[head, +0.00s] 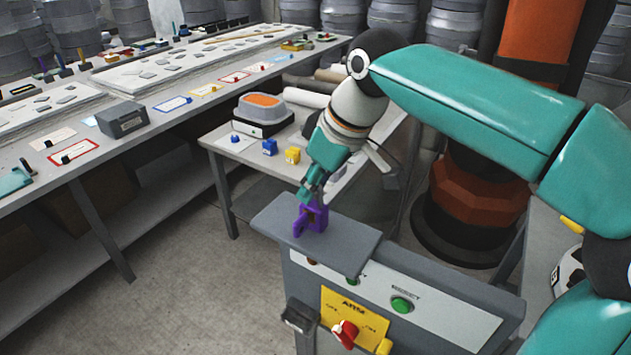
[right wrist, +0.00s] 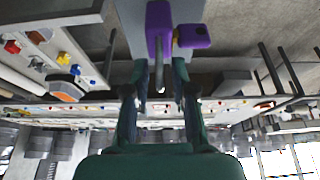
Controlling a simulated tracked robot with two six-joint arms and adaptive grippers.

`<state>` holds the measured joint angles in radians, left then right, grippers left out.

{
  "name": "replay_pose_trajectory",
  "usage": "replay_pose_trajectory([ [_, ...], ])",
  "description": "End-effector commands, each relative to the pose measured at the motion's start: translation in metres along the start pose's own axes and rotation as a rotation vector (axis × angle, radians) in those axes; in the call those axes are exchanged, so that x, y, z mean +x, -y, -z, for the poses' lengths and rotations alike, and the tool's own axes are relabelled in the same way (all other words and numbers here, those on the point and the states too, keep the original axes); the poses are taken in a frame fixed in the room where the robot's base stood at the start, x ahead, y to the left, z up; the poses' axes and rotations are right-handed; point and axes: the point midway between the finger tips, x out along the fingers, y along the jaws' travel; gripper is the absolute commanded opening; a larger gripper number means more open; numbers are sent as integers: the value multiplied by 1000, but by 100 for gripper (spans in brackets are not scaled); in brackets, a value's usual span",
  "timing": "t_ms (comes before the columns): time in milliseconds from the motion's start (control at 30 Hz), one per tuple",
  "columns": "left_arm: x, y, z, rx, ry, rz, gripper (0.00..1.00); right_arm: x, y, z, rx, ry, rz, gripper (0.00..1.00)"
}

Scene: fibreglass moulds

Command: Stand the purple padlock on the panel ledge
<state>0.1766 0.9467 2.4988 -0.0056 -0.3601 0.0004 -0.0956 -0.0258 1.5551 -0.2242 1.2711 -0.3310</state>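The purple padlock (head: 316,217) stands on the grey panel ledge (head: 345,247), near its back edge. It also shows in the right wrist view (right wrist: 159,28), with its grey shackle pointing toward my gripper and a purple part sticking out to one side. My right gripper (head: 312,187) is directly above the padlock in the head view. In the right wrist view its fingers (right wrist: 161,78) are apart, one on each side of the shackle, with visible gaps. The fingertips are close to the body; contact there is hard to tell. My left gripper is in neither view.
The panel front has a red switch (head: 345,333) on a yellow plate and a green button (head: 401,305). Behind stands a small table (head: 222,142) with blue and yellow padlocks and a scale. A long workbench (head: 160,112) runs along the left. The ledge's front part is clear.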

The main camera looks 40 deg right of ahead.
Motion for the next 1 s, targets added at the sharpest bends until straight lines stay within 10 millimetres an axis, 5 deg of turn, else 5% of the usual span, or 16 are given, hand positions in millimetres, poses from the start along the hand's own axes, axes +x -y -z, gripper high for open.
replay_pose_trajectory([
  [467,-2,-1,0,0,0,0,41,-8,0,2,-1,-3,-1,37],
  [1000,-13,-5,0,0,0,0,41,-104,0,3,-2,-3,0,37],
])
